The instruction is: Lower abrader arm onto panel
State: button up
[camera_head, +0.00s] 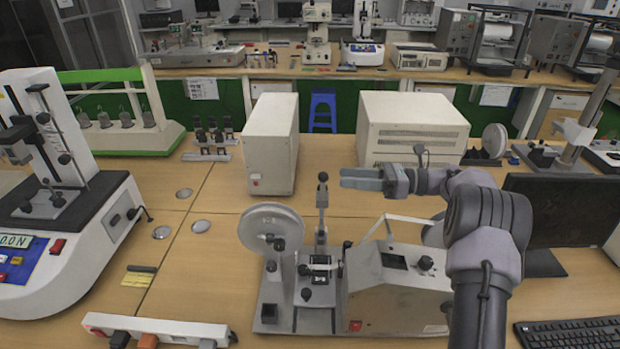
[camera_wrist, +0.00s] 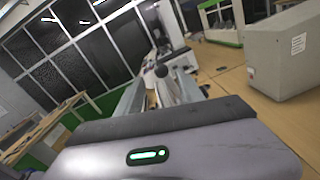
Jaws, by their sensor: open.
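The abrader (camera_head: 300,313) stands on the bench at the centre front, with a pale disc on its left and a beige control housing (camera_head: 400,290) on its right. Its abrader arm (camera_head: 322,212) is raised upright and topped by a dark knob. The panel cannot be picked out clearly. My gripper (camera_head: 345,178) is open, level with the knob and just right of it, pointing left. In the wrist view, the dark knob (camera_wrist: 160,71) and the arm below it show between the directions of my two fingers (camera_wrist: 158,92). I see no contact with the knob.
A white instrument box (camera_head: 272,145) and a wider beige box (camera_head: 412,128) stand behind the abrader. A tester (camera_head: 60,215) is at the left, a dark monitor (camera_head: 560,212) and keyboard (camera_head: 570,333) at the right. A white bar (camera_head: 180,329) lies at the front left. Bench between is clear.

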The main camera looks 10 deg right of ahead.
jog(key=b+x, duration=0.2)
jog(key=x, duration=0.8)
jog(key=shift+w, duration=0.1)
grip_shut()
dwell(0.9)
